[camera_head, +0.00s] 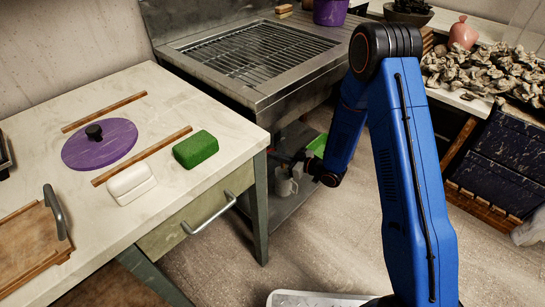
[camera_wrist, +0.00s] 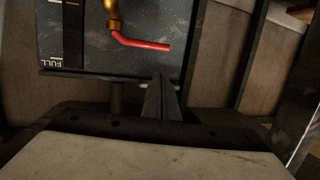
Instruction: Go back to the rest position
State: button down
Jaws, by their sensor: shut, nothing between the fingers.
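My blue arm reaches from the front right to the gap beside the table and under the grill counter. My gripper (camera_head: 285,158) is at the end of it, low beside the table's right leg, partly in shadow. In the wrist view the two dark fingers (camera_wrist: 161,97) lie together, shut with nothing between them. Beyond them in the wrist view is a dark panel (camera_wrist: 210,22) with a brass valve (camera_wrist: 113,18) and its red handle (camera_wrist: 142,44). The fingers appear below and right of the handle, apart from it in the picture.
The pale table (camera_head: 230,137) has a drawer handle (camera_head: 209,213) sticking out. A grey shelf (camera_head: 290,205) under the grill counter (camera_head: 330,35) bears a pale mug (camera_head: 284,184) and a green item (camera_head: 318,145). Shells (camera_head: 480,72) cover the right counter. Floor in front is open.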

jog(key=s+a+v, duration=0.1)
jog(key=v, duration=0.7)
jog(key=w+d+r+m+t+h, duration=0.1)
jog(key=w+d+r+h, duration=0.2)
jog(key=d+r, duration=0.2)
jog(key=w+d+r+m+t+h, duration=0.1)
jog(key=w+d+r+t+h, duration=0.1)
jog(key=d+r+h, duration=0.3)
jog(key=s+d+r+m+h, duration=0.2)
jog(key=s+d+r, duration=0.1)
jog(key=d+r, duration=0.3)
jog(key=s+d+r+m+h, duration=0.2)
jog(key=s+d+r, duration=0.1)
jog(key=d+r, duration=0.35)
jog(key=s+d+r+m+g+h, duration=0.1)
jog(key=s+d+r+m, duration=0.2)
jog(key=s, duration=0.4)
jog(key=s+d+r+m+g+h, duration=0.1)
jog(key=s+d+r+g+h, duration=0.2)
jog(key=s, duration=0.5)
jog(key=s+r+m+g+y, duration=0.1)
jog(key=s+r+m+y, duration=0.1)
jog(key=s, duration=1.6)
jog(key=shift+s+d+m, duration=0.3)
jog(key=shift+s+d, duration=0.05)
